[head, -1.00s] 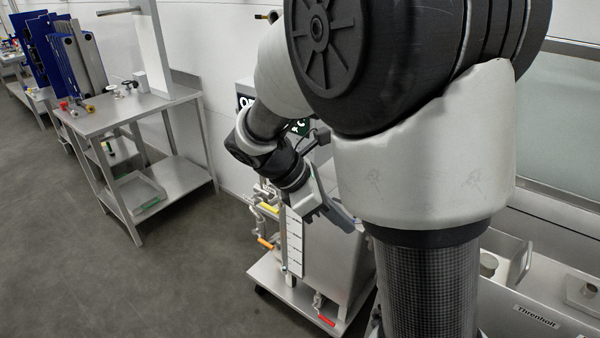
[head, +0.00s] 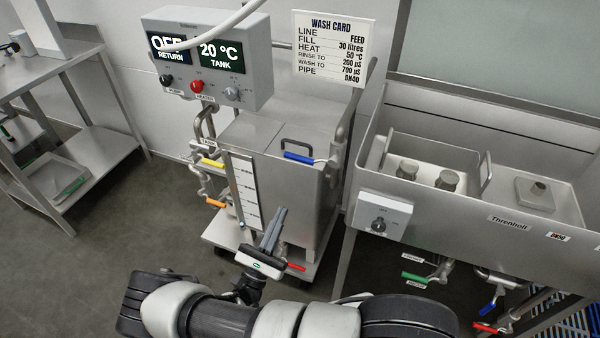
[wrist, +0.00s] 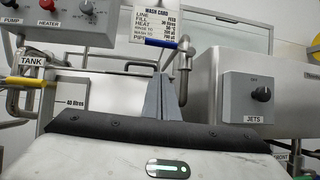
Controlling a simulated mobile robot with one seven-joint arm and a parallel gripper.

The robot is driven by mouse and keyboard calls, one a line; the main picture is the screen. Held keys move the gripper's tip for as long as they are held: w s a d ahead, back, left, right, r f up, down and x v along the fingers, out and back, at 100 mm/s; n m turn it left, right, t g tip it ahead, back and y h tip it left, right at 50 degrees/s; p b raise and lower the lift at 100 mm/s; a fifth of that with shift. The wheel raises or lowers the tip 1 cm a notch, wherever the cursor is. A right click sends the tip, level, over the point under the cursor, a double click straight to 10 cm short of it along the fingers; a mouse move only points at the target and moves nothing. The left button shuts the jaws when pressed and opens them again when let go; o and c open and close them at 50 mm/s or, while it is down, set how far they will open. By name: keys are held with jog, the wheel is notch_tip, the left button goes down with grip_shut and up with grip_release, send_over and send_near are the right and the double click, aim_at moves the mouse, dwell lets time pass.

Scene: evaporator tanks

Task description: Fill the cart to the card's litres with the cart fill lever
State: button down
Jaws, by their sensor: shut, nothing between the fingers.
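The steel cart (head: 270,133) stands on a wheeled base with a white graduated level strip (head: 245,190) on its front left. A blue lever (head: 299,157) is at its top; a yellow lever (head: 212,162), an orange lever (head: 215,203) and a red lever (head: 296,267) are lower. I cannot read which is the fill lever. The wash card (head: 330,50) reads FILL 30 litres. My gripper (head: 282,212) is shut and empty, in front of the cart, apparently below the blue lever. In the wrist view its fingers (wrist: 162,85) point toward the blue lever (wrist: 161,43).
A control box (head: 207,60) above the cart shows OFF for RETURN and 20 °C for TANK. A steel sink (head: 470,210) with a jets knob box (head: 381,215) stands close on the right. A steel bench (head: 100,150) is left, with open floor between.

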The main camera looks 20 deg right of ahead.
aim_at(309, 159)
jog(key=w+d+r+n+t+y+p, duration=0.1)
jog(key=w+d+r, duration=0.4)
jog(key=w+r, duration=0.2)
jog(key=shift+d+r, duration=0.2)
jog(key=shift+r, duration=0.55)
